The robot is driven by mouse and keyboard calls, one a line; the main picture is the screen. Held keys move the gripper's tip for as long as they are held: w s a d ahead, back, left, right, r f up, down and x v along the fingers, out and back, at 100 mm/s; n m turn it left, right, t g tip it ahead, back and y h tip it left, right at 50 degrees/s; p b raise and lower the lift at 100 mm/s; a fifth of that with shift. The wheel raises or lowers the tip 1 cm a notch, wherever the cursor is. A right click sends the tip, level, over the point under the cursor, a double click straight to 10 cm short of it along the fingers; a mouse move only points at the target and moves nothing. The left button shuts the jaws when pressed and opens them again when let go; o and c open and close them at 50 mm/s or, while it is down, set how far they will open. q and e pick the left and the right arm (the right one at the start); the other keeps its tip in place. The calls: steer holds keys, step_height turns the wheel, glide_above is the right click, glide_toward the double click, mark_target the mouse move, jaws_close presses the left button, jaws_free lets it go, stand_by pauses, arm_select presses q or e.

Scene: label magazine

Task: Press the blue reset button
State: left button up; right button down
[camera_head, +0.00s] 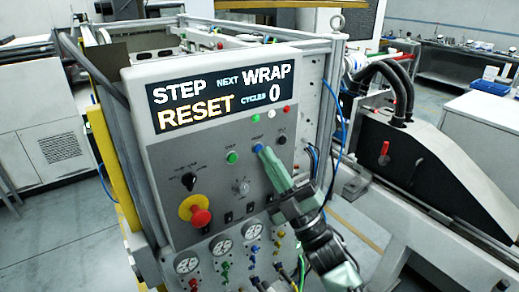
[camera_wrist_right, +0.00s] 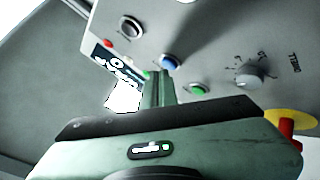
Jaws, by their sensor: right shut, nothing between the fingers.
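The blue reset button (camera_head: 258,148) is on the grey control panel (camera_head: 215,160), between a green button and a black button. My right gripper (camera_head: 264,154) is shut and empty, with its fingertips at the blue button in the head view. In the right wrist view the blue button (camera_wrist_right: 171,62) shows just beyond the tip of the shut fingers (camera_wrist_right: 158,76). I cannot tell whether they touch. The panel display (camera_head: 220,97) reads STEP RESET, NEXT WRAP, CYCLES 0. My left gripper is not in view.
The green button (camera_head: 232,157) is left of the blue one, and the black button (camera_head: 281,139) is right. A selector knob (camera_head: 189,181) and a red emergency stop (camera_head: 200,216) on a yellow base are lower left. Gauges and hoses line the panel's bottom. A black machine cover (camera_head: 425,165) stands at right.

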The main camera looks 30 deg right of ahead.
steer(key=shift+w, duration=0.35)
stand_by(0.4)
steer(key=shift+s, duration=0.8)
steer(key=shift+s+d, duration=0.2)
steer(key=shift+s, duration=2.25)
